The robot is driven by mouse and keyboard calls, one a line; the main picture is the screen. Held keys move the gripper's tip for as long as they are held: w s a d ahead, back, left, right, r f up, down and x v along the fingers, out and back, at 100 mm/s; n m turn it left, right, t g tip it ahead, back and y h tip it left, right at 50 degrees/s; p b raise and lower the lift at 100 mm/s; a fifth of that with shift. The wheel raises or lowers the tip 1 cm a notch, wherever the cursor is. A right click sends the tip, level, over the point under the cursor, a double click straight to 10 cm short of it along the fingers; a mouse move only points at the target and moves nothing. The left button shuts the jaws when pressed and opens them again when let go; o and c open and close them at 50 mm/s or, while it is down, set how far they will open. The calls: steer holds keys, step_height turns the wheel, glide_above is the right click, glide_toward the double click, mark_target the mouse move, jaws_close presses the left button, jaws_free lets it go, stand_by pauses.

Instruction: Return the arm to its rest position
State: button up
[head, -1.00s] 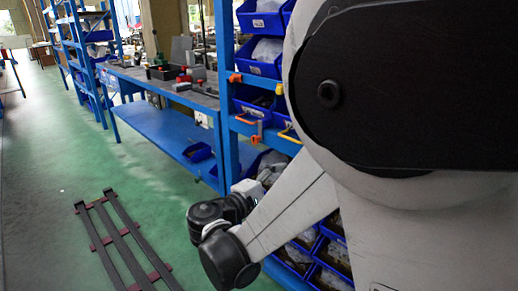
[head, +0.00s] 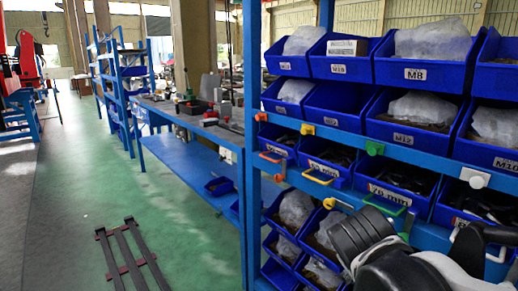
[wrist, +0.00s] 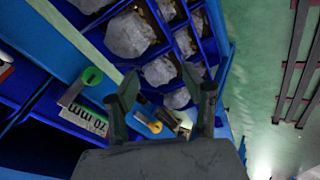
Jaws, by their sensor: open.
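My arm shows at the bottom right of the head view, in front of the lower bins of a blue shelf rack (head: 253,150). The gripper fingers cannot be made out there. In the wrist view my gripper (wrist: 164,97) is open, its two dark fingers apart with nothing held between them. Behind the fingers are blue bins with clear plastic bags (wrist: 130,35) and a yellow handle (wrist: 147,122). No contact between the fingers and the rack can be made out.
Blue bins (head: 423,74) fill the rack on the right. A blue workbench (head: 190,160) with tools stands further back. A dark slatted frame (head: 130,257) lies on the green floor (head: 75,195), which is mostly clear at left. Red machinery (head: 27,57) stands far left.

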steer(key=s+a+m+y, duration=0.2)
steer(key=s+m+y, duration=0.25)
steer(key=s, duration=0.45)
step_height(320, 180, up, 15)
steer(key=p, duration=1.5)
steer(key=shift+w+a+r+t, duration=0.2)
steer(key=shift+w+t, duration=0.05)
steer(key=shift+t, duration=0.15)
steer(key=shift+c, duration=0.5)
